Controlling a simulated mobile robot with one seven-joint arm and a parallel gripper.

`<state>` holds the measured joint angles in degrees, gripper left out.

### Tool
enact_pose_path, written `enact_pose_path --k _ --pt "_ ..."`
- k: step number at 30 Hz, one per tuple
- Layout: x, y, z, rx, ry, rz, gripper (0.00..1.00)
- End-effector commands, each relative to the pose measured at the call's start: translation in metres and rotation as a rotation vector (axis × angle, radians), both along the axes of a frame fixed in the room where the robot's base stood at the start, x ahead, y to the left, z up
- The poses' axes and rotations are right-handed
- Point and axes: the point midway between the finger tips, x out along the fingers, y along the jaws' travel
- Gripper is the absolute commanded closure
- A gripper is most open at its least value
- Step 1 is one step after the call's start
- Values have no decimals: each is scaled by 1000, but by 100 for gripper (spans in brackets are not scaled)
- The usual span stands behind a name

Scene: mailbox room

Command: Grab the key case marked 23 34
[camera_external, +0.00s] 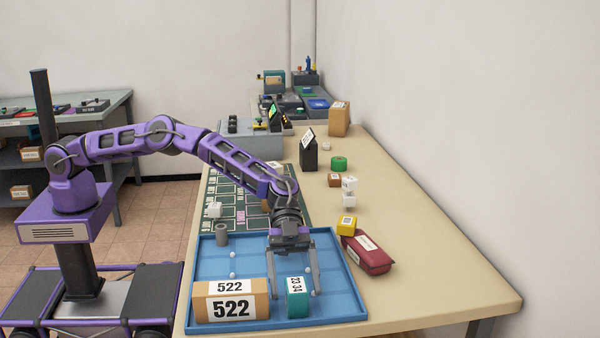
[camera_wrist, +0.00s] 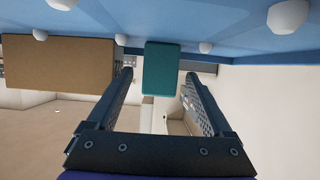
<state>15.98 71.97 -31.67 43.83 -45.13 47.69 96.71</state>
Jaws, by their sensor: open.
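The key case marked 23 34 (camera_external: 297,299) is a teal block with a white label, standing in the blue tray (camera_external: 345,308) near its front edge. It also shows in the wrist view as a teal block (camera_wrist: 161,68), between the fingers' lines near the top. My gripper (camera_external: 296,294) is open and empty, pointing down over the case. Its fingers appear on the left and right of the case in both views. I cannot tell whether either finger touches it.
A tan box marked 522 (camera_external: 231,300) stands close left of the case; it also shows in the wrist view (camera_wrist: 58,64). A grey cylinder (camera_external: 222,234) and small white balls are in the tray. A red case (camera_external: 368,252) and a yellow box (camera_external: 347,226) lie right of it.

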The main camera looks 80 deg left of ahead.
Motion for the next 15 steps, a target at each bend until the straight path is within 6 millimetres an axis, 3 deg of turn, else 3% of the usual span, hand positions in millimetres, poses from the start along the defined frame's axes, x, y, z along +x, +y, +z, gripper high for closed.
enact_pose_path --k 8,15 --pt "0 -2 -1 0 -1 1 17" --pt "0 -2 -1 0 -1 1 60"
